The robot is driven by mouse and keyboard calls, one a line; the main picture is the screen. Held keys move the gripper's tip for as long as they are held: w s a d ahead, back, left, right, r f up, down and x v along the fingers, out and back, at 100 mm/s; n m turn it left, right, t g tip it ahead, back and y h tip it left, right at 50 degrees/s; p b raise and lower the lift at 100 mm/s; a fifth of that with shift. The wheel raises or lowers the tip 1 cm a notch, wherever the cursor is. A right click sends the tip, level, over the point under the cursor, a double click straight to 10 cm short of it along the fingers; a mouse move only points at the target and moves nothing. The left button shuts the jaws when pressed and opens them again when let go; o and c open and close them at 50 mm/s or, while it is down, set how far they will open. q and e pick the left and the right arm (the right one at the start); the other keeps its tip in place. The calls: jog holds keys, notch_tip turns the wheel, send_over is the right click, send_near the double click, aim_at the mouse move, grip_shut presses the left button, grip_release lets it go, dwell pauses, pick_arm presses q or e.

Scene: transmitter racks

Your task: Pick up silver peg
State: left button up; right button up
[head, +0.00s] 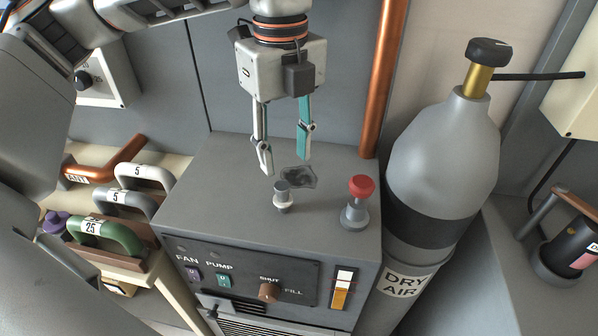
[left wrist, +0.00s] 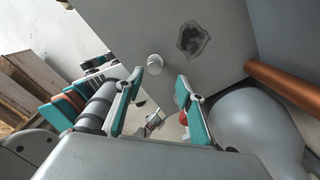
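The silver peg (head: 283,197) stands upright on the grey cabinet top (head: 225,185), just in front of a dark stain. The fingertips look clear of the peg. My right gripper is not in view.
A red-topped plunger (head: 358,201) stands right of the peg. A grey DRY AIR cylinder (head: 440,165) and a copper pipe (head: 383,80) rise on the right. Several handles, one green (head: 107,235), stand on the left. The front panel has a FILL knob (head: 268,291).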

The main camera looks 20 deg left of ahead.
aim_at(282, 186)
pick_arm(q)
jog(key=f, duration=0.4)
jog(key=s+f, duration=0.1)
jog(key=f, duration=0.2)
jog(key=shift+s+a, duration=0.1)
jog(key=shift+a, duration=0.1)
jog(key=shift+f, duration=0.35)
grip_shut()
